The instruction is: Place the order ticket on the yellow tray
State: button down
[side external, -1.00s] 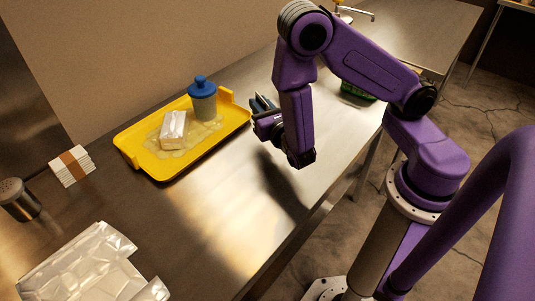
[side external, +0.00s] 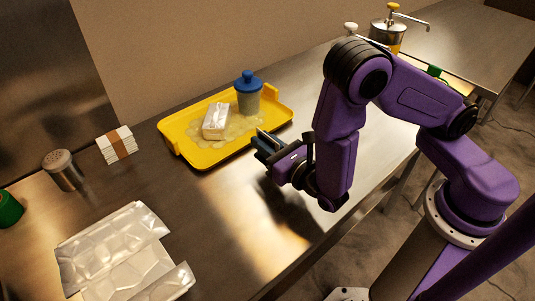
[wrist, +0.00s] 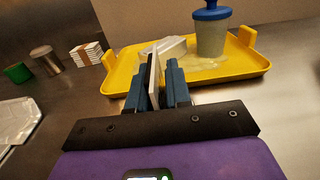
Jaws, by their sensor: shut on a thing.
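The yellow tray (side external: 205,158) lies flat on the steel counter, and it also shows in the wrist view (wrist: 235,72). My gripper (side external: 262,141) is beside the tray's near right edge. In the wrist view my gripper's blue fingers (wrist: 157,70) are shut on a thin, pale, card-like piece, which I take as the order ticket (wrist: 153,76). It stands on edge between the fingers, and its print cannot be read. Whether the ticket overlaps the tray edge is hard to tell.
The tray holds a foil-wrapped block (side external: 216,122), a blue-lidded cup (side external: 248,98) and a pale spill. A banded napkin stack (side external: 116,144), a metal shaker (side external: 63,170) and crumpled foil (side external: 115,245) sit to the left. The counter in front of the tray is clear.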

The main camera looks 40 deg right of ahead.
jog(key=shift+f, duration=1.85)
jog(key=shift+f, duration=0.15)
jog(key=c, duration=1.1)
grip_release()
jog(key=shift+o, duration=0.2)
